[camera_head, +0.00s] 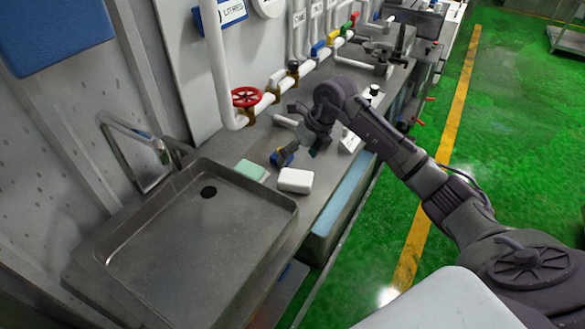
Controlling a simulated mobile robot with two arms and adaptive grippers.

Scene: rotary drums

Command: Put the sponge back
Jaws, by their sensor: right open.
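My right gripper (300,151) is open above the counter, just beyond the sink's right corner. A small blue and yellow piece (279,158) shows at its left finger; I cannot tell whether it is a separate thing. A pale green block (250,170), which looks like a sponge, lies on the counter by the sink's far rim. A white rounded block (295,181) lies to its right, nearer the sink's corner. I cannot tell for certain which block is the sponge. Neither block is in the gripper. My left gripper is not in view.
A red valve wheel (246,97) and white pipes with coloured handles line the wall behind the counter. A green floor (500,130) lies to the right.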

